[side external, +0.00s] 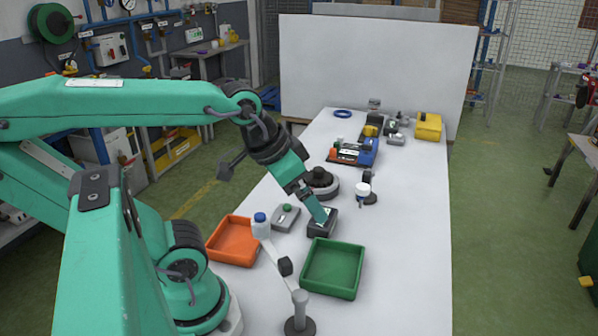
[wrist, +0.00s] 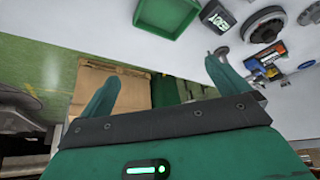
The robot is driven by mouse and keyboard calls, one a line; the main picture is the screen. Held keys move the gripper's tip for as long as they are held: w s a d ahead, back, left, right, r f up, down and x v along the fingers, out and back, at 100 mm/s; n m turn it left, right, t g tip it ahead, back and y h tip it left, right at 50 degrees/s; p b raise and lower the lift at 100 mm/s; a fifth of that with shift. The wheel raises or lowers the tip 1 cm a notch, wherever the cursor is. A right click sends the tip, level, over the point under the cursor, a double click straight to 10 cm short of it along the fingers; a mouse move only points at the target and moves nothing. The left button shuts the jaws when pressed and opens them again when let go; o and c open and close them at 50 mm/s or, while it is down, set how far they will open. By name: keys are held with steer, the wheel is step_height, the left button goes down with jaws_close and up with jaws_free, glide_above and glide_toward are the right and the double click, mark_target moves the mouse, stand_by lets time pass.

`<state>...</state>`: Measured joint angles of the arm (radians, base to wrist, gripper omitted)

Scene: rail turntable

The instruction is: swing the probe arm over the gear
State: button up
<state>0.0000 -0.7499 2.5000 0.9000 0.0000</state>
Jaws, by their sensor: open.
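I cannot tell a toothed gear for certain; a dark round disc with a raised knob (side external: 320,182) stands beyond the box.
An orange tray (side external: 223,259) lies left of the probe arm and a green tray (side external: 334,293) right of it. The dark box (side external: 318,232) and a grey box (side external: 282,221) stand near my gripper. A small white-topped stand (side external: 363,191) is farther right. The table's right side is clear.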

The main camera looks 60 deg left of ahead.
steer(key=shift+w+r, duration=0.1)
steer(key=c, duration=0.7)
steer(key=shift+w+a+r, duration=0.15)
steer(key=shift+w+r, duration=0.1)
steer(key=shift+w, duration=0.1)
steer(key=c, duration=0.5)
steer(key=w+a+r+n+g, duration=0.15)
steer(key=w+a, duration=0.25)
steer(key=w, duration=0.4)
steer(key=w+a+r+n+g, duration=0.1)
steer(key=w+a+r+n, duration=0.15)
steer(key=w, duration=0.55)
steer(key=shift+c, duration=0.2)
steer(key=w+a+f+n+g, duration=0.1)
steer(key=w+a+f, duration=0.2)
steer(key=w+a, duration=0.1)
steer(key=w+a+f+n+g, duration=0.1)
steer(key=w+a+f+n, duration=0.1)
steer(key=w+a+f, duration=0.1)
steer(key=w+a+f+n+g, duration=0.1)
steer(key=w+a+f, duration=0.3)
steer(key=w+a, duration=0.1)
steer(key=shift+w+a+n, duration=0.15)
steer(key=shift+w+n, duration=0.1)
steer(key=shift+n, duration=0.15)
steer(key=shift+w+a+f, duration=0.15)
steer(key=shift+a+f, duration=0.1)
steer(key=shift+a, duration=0.05)
steer(key=shift+f, duration=0.15)
